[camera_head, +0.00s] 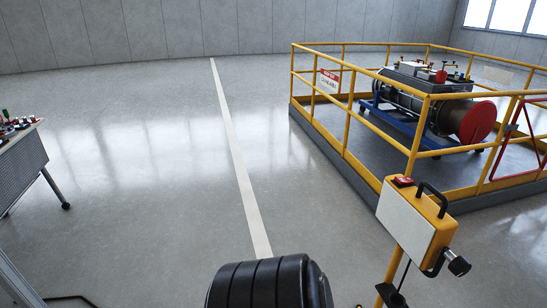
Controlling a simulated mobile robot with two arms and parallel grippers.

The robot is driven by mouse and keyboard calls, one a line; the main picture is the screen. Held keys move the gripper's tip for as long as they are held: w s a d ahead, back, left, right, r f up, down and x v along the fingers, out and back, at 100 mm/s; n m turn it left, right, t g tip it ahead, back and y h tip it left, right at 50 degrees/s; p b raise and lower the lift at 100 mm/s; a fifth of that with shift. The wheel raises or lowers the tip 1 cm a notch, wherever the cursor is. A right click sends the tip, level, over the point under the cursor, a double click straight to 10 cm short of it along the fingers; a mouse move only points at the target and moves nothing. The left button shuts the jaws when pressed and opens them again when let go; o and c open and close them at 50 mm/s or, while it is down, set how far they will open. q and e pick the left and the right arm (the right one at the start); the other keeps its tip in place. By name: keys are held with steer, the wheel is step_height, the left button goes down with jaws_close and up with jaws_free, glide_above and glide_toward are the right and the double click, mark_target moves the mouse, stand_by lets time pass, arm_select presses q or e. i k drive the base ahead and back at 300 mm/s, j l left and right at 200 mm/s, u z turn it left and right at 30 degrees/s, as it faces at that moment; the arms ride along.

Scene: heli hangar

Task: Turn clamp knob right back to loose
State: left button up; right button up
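Neither of my grippers is in view. Inside a yellow railing on the right, a dark machine (402,98) rests on a blue stand (388,116). Its near end carries a big red disc (478,122). Small red parts (440,76) show on top of it, too small to tell whether one is a clamp knob. I cannot make out the right back clamp knob or whether it is tight or loose.
The yellow railing (350,112) surrounds the machine's platform. A yellow control box (410,220) on a post stands at the front right. A table (22,168) with small red items is at the left edge. Grey floor (130,190) with a pale line (232,145) lies open between.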

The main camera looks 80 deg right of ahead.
mark_target(460, 266)
steer(key=z, duration=3.75)
